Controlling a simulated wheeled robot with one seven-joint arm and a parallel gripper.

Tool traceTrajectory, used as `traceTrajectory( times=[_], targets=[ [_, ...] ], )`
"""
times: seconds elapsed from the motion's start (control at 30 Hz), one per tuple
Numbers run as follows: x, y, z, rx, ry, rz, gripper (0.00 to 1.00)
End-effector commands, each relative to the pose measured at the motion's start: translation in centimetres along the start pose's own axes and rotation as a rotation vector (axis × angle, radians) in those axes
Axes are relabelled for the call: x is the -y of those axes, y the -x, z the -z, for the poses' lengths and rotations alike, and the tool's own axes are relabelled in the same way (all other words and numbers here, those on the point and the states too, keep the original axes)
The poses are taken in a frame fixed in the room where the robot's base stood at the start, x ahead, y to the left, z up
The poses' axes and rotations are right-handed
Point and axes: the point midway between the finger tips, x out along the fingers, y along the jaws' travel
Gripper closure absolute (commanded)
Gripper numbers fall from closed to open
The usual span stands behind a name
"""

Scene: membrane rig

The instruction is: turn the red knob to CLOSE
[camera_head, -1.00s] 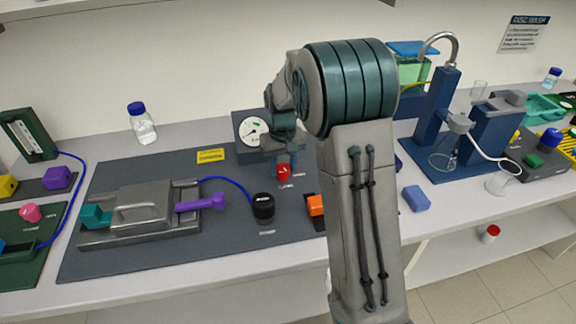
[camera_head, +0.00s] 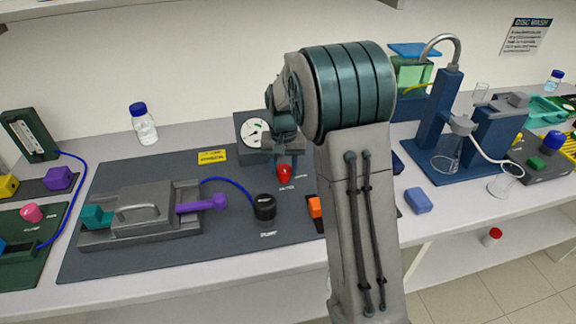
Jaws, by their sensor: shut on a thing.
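The red knob (camera_head: 284,174) sits on the dark mat at the middle of the bench, with small white lettering beside and below it that is too small to read surely. My gripper (camera_head: 284,158) points down over the knob and is shut on its upper part. My arm hides the area right of the knob. A gauge (camera_head: 252,130) with a white dial stands just behind, partly covered by my wrist.
A black knob (camera_head: 265,207) and an orange block (camera_head: 314,207) are close in front. A grey clamp fixture (camera_head: 140,213) with a purple handle (camera_head: 203,203) lies left. A blue stand (camera_head: 436,125) with glassware is right. The mat (camera_head: 200,262) is bare along its front.

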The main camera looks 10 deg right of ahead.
Motion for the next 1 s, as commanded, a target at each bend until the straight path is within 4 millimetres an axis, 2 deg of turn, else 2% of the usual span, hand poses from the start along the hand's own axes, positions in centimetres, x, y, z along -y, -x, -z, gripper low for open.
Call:
traceTrajectory(
  times=[0.13, 0.17, 0.2, 0.23, 0.5, 0.63, 0.77, 1.0],
  targets=[
    [0.1, 0.4, 0.4, -0.016, 0.0, 0.004, 0.84],
    [0.1, 0.4, 0.4, -0.017, 0.0, 0.004, 0.53],
    [0.1, 0.4, 0.4, -0.016, 0.0, 0.004, 0.42],
    [0.1, 0.4, 0.4, -0.015, 0.001, 0.004, 0.39],
    [0.1, 0.2, 0.2, -0.007, 0.003, 0.001, 0.39],
    [0.2, 1.1, 0.2, -0.009, 0.004, 0.002, 0.39],
    [0.2, 3.4, 0.2, -0.011, 0.004, 0.003, 0.39],
    [0.0, 9.0, 0.2, -0.013, 0.002, 0.003, 0.39]
  ],
)
